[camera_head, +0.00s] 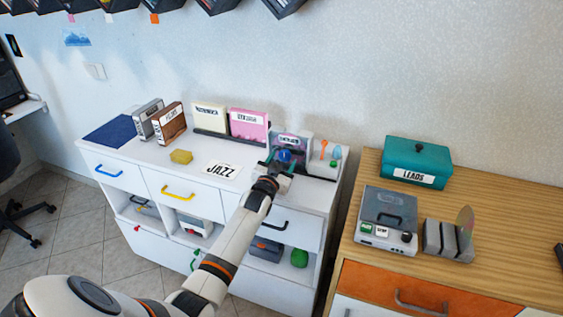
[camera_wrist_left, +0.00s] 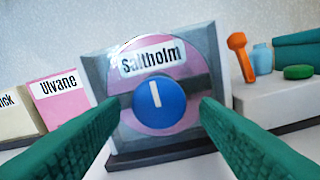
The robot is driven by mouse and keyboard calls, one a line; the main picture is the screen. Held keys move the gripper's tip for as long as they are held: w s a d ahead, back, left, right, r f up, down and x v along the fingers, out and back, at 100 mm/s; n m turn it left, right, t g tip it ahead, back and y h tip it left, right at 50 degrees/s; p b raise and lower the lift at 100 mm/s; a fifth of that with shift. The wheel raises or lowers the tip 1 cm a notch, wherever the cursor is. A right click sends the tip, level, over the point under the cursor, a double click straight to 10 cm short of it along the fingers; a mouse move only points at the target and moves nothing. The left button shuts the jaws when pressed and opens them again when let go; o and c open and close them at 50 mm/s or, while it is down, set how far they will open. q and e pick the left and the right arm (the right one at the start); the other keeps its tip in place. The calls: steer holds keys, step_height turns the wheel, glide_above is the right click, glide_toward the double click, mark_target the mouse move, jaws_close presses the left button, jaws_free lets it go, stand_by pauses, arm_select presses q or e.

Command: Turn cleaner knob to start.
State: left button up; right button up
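A grey machine (camera_head: 388,217) with a dark lid sits on the wooden top at the right. It has a small black knob (camera_head: 407,237) at its front right and green and white labels, too small to read. My left gripper (camera_head: 279,168) is away from it, over the white cabinet. In the left wrist view its green fingers (camera_wrist_left: 160,112) stand apart on either side of a blue round knob (camera_wrist_left: 161,104) with a white line. That knob sits in front of a pink disc (camera_wrist_left: 186,62) labelled Saltholm, in a grey upright case (camera_wrist_left: 97,75). Finger contact with the knob cannot be told.
A pink case (camera_wrist_left: 60,97) stands left of the disc. A white tray (camera_head: 322,163) with small tools is right of it. A JAZZ card (camera_head: 221,170) and yellow sponge (camera_head: 181,157) lie on the white cabinet.

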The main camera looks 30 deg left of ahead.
arm_select(q)
steer(key=shift+s+r, duration=0.1)
steer(key=v, duration=1.1)
steer(key=shift+s+d+b, duration=0.2)
steer(key=shift+s+b, duration=0.1)
steer(key=shift+s, duration=0.1)
